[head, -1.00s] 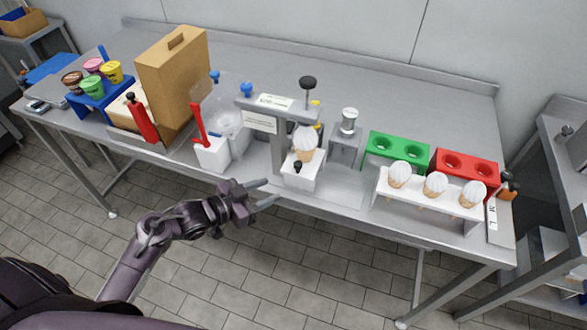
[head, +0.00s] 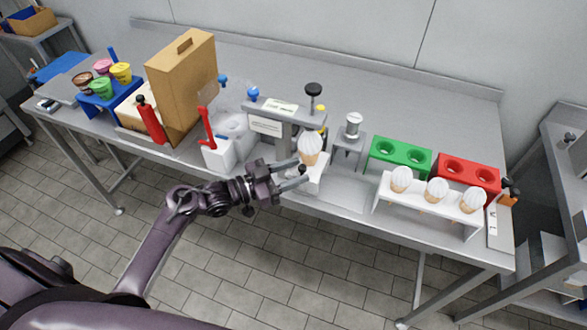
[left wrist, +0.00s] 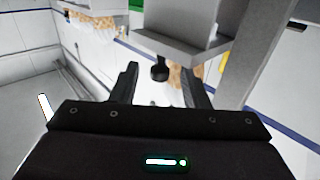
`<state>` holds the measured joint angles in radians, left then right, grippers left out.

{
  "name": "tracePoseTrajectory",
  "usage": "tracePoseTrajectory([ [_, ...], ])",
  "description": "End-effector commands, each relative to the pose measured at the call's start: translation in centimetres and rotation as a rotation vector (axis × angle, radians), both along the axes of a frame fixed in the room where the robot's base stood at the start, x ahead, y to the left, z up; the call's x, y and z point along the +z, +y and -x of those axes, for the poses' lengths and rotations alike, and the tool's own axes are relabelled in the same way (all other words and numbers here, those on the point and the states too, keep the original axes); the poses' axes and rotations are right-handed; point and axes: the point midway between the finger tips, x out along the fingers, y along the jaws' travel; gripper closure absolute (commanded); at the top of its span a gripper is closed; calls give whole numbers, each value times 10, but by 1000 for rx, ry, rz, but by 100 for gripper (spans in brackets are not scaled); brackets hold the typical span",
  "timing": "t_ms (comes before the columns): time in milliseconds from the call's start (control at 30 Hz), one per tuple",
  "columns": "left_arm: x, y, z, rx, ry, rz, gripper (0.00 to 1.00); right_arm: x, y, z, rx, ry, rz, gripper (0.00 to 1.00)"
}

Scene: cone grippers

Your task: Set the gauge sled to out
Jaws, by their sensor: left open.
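The gauge (head: 284,109) is a grey post-and-arm frame near the table's front edge. Its sled (head: 318,176) is a white block at the foot, bearing a cone with a white top (head: 309,148). A small black knob (head: 303,168) sits on the sled's front; it also shows in the left wrist view (left wrist: 160,72). My left gripper (head: 298,173) is open at the sled's front, fingers pointing at it. In the left wrist view the knob appears between the fingertips (left wrist: 160,82), with no clear contact. My right gripper is out of view.
A white box with a red lever (head: 217,153) stands just left of the gauge. A white rack (head: 428,201) with cones, a green holder (head: 400,154) and a red holder (head: 468,176) stand to the right. The table's back is clear.

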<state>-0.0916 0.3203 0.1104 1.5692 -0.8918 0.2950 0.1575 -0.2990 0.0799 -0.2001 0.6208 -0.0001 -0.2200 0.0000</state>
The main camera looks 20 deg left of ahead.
Motion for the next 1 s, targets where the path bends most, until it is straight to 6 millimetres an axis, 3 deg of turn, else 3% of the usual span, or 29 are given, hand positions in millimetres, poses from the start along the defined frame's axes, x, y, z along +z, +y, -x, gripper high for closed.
tracePoseTrajectory([
  [267,0,-1,-1,0,0,-1,59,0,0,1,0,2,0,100],
  [600,0,-1,-1,0,1,-1,100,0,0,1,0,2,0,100],
  [867,0,-3,-1,0,1,-1,100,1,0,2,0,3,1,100],
  [1000,0,-19,0,-2,1,1,100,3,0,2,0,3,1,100],
])
